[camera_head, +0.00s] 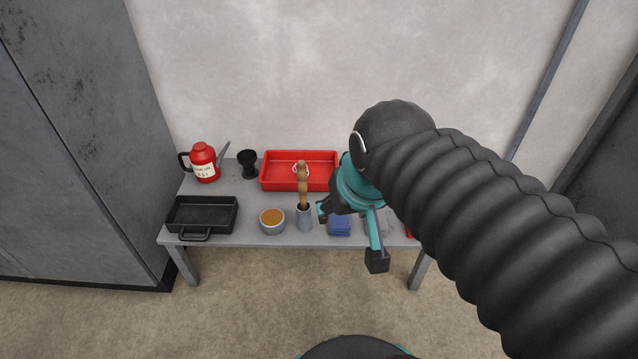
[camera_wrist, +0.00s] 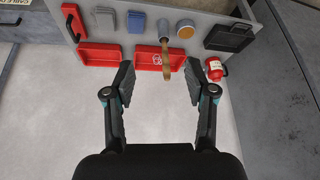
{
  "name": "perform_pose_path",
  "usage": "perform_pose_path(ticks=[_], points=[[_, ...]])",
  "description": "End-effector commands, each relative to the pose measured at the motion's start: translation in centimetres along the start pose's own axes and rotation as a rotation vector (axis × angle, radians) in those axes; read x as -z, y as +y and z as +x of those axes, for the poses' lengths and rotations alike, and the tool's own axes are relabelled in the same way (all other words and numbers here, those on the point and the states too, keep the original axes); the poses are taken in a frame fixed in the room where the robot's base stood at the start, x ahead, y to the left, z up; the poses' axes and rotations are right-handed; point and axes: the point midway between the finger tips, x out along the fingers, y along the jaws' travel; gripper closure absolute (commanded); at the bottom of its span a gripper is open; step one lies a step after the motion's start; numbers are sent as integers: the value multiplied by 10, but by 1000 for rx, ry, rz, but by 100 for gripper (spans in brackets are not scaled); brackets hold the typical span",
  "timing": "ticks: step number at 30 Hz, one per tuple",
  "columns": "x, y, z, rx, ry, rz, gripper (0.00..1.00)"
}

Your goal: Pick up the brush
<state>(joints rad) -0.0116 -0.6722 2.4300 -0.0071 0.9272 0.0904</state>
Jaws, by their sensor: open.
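The brush (camera_head: 302,183) stands upright with its wooden handle up in a grey cup (camera_head: 304,218) near the table's front edge; its lower end is hidden in the cup. My gripper (camera_head: 350,236) is open and empty, to the right of the brush in the head view. In the wrist view the brush handle (camera_wrist: 165,58) shows beyond and between the spread fingers of my gripper (camera_wrist: 160,82). The fingers appear apart from it.
On the table (camera_head: 258,194) stand a red tray (camera_head: 268,184) behind the brush, a bowl of brown contents (camera_head: 272,219), a black pan (camera_head: 202,214), a red jug (camera_head: 204,165) and a black cup (camera_head: 248,163).

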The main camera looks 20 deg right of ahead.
Motion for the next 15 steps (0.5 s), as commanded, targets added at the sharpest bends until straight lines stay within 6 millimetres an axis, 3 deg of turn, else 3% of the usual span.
perform_pose_path(ticks=[8, 15], points=[[79, -2, 25, -57, -120, 303, 44], [146, -8, 69, -142, -207, 579, 44]])
